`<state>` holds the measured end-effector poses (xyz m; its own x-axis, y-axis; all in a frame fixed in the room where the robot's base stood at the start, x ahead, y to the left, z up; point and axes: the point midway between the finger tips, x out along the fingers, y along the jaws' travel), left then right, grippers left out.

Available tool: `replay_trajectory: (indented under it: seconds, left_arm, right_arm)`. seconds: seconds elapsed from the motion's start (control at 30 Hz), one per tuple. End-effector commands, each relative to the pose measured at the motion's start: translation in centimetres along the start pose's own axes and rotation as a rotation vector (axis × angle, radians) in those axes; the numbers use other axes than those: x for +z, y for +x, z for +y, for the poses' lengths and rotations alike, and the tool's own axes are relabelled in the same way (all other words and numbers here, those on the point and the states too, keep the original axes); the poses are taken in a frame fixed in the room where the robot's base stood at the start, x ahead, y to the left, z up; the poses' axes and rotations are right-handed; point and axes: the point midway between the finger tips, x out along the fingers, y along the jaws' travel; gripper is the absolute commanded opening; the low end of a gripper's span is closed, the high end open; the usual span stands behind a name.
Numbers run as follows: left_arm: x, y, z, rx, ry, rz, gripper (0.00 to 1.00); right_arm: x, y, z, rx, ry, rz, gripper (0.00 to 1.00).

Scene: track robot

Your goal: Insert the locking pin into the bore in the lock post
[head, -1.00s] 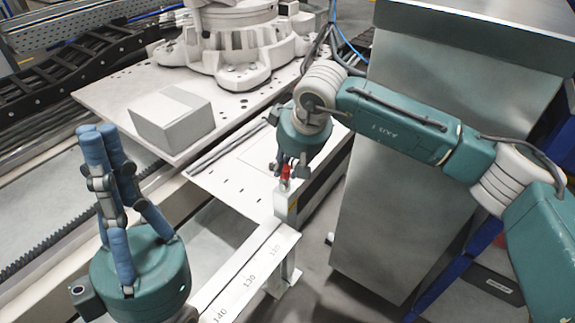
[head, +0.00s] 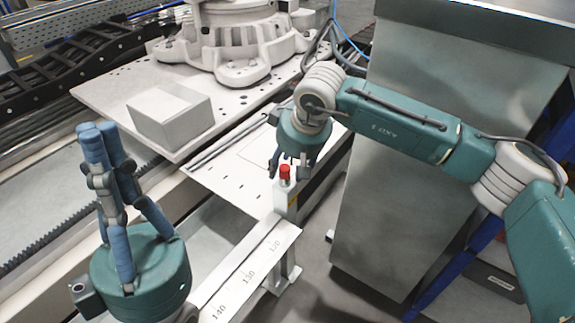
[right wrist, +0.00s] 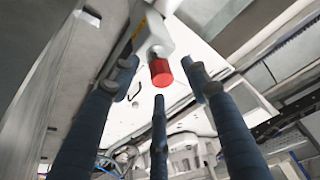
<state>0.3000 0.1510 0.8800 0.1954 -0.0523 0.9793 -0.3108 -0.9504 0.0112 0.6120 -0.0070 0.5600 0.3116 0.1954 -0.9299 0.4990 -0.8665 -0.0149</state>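The locking pin shows as a red cylindrical end (head: 285,174) at the top of the pale lock post (head: 284,202). It also shows in the right wrist view as a red end (right wrist: 160,71) close to the grey post head (right wrist: 150,34). My right gripper (head: 288,166) is just above and behind the red end in the head view. In the right wrist view its three blue fingers (right wrist: 158,88) are spread around the red end with visible gaps. The bore and the pin's shaft are hidden. My left gripper (head: 98,130) points up, empty, with its fingertips together.
A marked rail (head: 247,275) runs towards the post. A pale box (head: 170,116) sits on a perforated plate (head: 110,97) at left. A large grey metal cabinet (head: 400,190) stands close to my right arm.

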Motion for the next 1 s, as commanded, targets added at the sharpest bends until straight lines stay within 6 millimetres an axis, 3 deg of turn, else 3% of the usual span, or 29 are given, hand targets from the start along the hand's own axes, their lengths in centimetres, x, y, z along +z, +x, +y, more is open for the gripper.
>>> replay_trajectory:
  seconds: [0.27,0.7,1.0]
  left_arm:
    - [0.0,0.0,-0.1,-0.004,0.002,-0.001,0.00]
    - [0.0,0.0,0.0,-0.001,0.001,-0.001,0.00]
    - [0.0,0.0,0.0,0.000,0.001,-0.001,0.00]
  right_arm:
    - [-0.1,-1.0,0.1,0.001,0.000,0.003,0.46]
    - [-0.1,-9.6,0.1,0.002,-0.001,0.004,0.46]
    - [0.0,-12.0,0.0,-0.001,0.000,0.000,0.46]
